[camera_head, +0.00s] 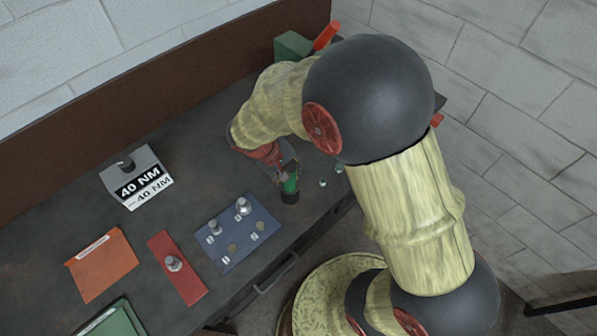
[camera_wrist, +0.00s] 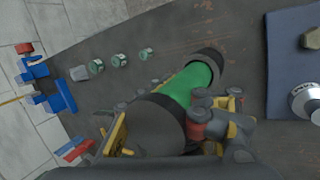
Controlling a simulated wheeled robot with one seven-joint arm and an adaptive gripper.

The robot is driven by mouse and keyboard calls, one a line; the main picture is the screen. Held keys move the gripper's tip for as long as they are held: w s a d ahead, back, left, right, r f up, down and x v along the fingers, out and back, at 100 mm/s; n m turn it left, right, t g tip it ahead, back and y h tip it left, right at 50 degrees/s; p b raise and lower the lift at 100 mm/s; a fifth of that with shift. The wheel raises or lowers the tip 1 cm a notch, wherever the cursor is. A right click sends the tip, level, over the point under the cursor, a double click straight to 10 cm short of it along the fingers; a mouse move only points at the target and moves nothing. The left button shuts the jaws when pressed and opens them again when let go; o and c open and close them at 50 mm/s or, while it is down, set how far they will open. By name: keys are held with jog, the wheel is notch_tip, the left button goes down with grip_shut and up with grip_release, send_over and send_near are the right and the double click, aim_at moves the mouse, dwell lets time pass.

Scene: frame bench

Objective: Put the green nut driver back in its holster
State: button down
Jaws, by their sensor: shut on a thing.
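The green nut driver (camera_head: 291,186) is at my gripper (camera_head: 283,172), over the dark bench top. In the wrist view its green band (camera_wrist: 190,84) lies between black sections, with the near end between the fingers. My gripper (camera_wrist: 168,128) is shut on it there. The driver slants across the wrist view, its far black end towards the upper right. Whether it touches the bench is unclear. I cannot identify its holster for certain; blue holders (camera_wrist: 52,96) show at the left of the wrist view. My arm hides part of the bench in the head view.
Small green-and-white pieces (camera_wrist: 119,60) lie near the driver. A blue mat (camera_head: 237,233) with metal parts, a red mat (camera_head: 176,268), an orange sheet (camera_head: 102,264) and a "40 NM" stand (camera_head: 137,180) are to the left. A green block (camera_head: 292,45) is at the back.

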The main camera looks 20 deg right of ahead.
jog(key=shift+f, duration=0.3)
jog(key=c, duration=1)
grip_release()
jog(key=shift+o, duration=0.2)
jog(key=d+p+v, duration=0.1)
jog(key=p+v, duration=0.1)
jog(key=v, duration=1.1)
jog(key=s+d+r+t+y, duration=0.2)
jog(key=s+r+t+y, duration=0.3)
jog(key=s+r, duration=0.9)
jog(key=shift+s+r+m+t+y, duration=0.3)
jog(key=shift+r+m+t, duration=0.1)
jog(key=shift+r, duration=0.5)
